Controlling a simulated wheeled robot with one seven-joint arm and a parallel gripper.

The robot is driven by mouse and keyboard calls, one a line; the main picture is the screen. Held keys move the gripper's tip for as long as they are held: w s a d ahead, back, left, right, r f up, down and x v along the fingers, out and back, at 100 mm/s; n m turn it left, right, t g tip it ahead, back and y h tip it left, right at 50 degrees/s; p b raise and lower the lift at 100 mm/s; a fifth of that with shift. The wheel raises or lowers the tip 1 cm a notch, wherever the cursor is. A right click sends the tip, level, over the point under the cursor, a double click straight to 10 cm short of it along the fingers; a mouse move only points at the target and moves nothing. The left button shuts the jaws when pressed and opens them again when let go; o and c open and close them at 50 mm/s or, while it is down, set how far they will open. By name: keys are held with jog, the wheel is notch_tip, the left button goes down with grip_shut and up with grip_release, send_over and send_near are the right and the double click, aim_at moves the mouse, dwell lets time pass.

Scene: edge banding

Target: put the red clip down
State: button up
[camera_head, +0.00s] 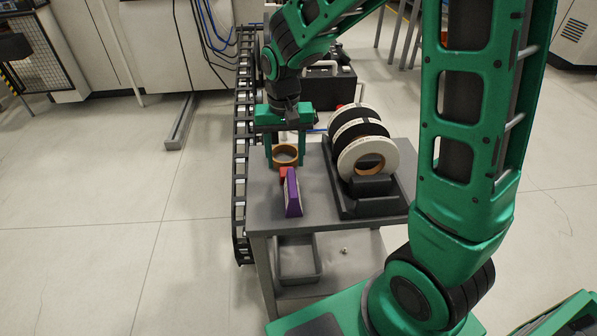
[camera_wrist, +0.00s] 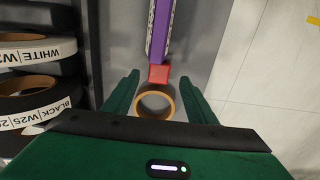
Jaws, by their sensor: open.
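The red clip (camera_wrist: 158,74) sits at the near end of a long purple piece (camera_wrist: 159,30) in the wrist view, and both are over the grey table top. My gripper (camera_head: 286,158) is open, pointing down at the table's left far part. In the wrist view a tan ring-shaped roll (camera_wrist: 155,92) lies between my spread fingers, with gaps on both sides. The red clip is just beyond the roll, and no finger touches it.
Black and white labelled reels (camera_head: 366,155) stand in a dark holder (camera_head: 340,190) on the right of the grey table (camera_head: 262,212). A grey bin (camera_head: 298,262) is on the lower shelf. The table's front left is clear.

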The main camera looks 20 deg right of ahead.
jog(key=f, duration=0.5)
jog(key=shift+d, duration=0.2)
jog(key=shift+c, duration=0.7)
jog(key=shift+r, duration=0.1)
jog(key=c, duration=1.1)
jog(key=shift+w, duration=0.1)
